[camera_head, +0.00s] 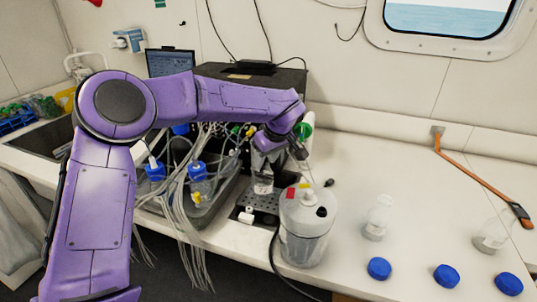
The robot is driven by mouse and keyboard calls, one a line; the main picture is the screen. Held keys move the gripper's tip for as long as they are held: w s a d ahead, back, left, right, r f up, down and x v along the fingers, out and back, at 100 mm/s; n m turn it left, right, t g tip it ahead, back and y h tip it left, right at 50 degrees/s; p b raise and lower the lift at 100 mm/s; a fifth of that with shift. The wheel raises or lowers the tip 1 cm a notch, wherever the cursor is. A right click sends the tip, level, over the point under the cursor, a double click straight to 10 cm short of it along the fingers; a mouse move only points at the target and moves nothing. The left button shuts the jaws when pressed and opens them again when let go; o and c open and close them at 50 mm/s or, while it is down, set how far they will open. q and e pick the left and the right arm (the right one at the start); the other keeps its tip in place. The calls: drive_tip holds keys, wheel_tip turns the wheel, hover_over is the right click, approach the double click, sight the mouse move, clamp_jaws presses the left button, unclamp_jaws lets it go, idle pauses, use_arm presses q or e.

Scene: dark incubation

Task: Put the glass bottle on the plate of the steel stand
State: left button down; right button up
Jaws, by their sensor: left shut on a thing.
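My left gripper (272,146) reaches in over the bench from the purple arm and is shut on a clear glass bottle (263,181). The bottle hangs roughly upright under the gripper, its upper part partly hidden by the fingers. The dark perforated plate of the steel stand (265,201) lies just under the bottle. I cannot tell whether the bottle's base touches the plate. My right gripper is not in view.
A grey-white lidded canister (306,228) stands close in front of the plate. Tubes and blue-capped bottles (198,172) crowd the left. Two clear bottles (377,217) (494,232) and blue caps (446,276) are on the right. The bench's right middle is clear.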

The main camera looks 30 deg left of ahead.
use_arm(q)
drive_tip(key=shift+w+a+r+p, duration=0.1)
drive_tip(key=shift+w+r+p, duration=0.1)
drive_tip(key=shift+w, duration=0.3)
drive_tip(key=shift+w+a+r+p, duration=0.1)
drive_tip(key=shift+w+r, duration=0.05)
drive_tip(key=shift+w, duration=0.3)
drive_tip(key=shift+w+f, duration=0.15)
drive_tip(key=shift+f, duration=0.4)
drive_tip(key=shift+w+f, duration=0.15)
drive_tip(key=shift+f, duration=0.35)
drive_tip(key=shift+w+a+f, duration=0.1)
drive_tip(key=shift+s, duration=0.2)
drive_tip(key=shift+f, duration=0.15)
drive_tip(key=shift+f+p, duration=0.3)
drive_tip(key=shift+f, duration=0.1)
drive_tip(key=c, duration=0.6)
unclamp_jaws()
